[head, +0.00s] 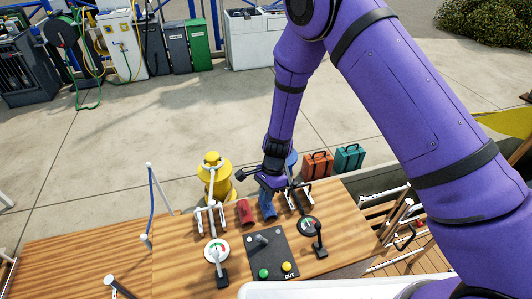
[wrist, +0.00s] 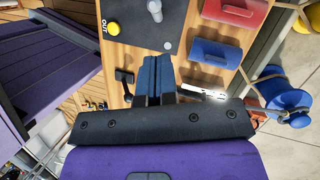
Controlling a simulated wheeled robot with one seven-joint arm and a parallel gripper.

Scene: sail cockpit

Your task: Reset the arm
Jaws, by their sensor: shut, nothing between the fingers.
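My purple arm reaches in from the upper right of the head view, down to my gripper (head: 270,182) above the far edge of the wooden console (head: 180,242). In the wrist view my gripper (wrist: 157,70) has its two blue fingers together, with nothing between them. The fingertips point toward the black panel (wrist: 132,12) and appear apart from it. A red block with a handle (wrist: 236,12) and a blue block with a handle (wrist: 214,53) lie right of the fingers there. Contact below the gripper cannot be judged.
The black panel (head: 263,250) carries a grey lever, a green button (head: 263,273) and a yellow button (head: 287,267). Gauges with levers flank it. A yellow bollard (head: 214,178) stands behind the console; orange (head: 317,165) and teal (head: 349,159) cases stand further right.

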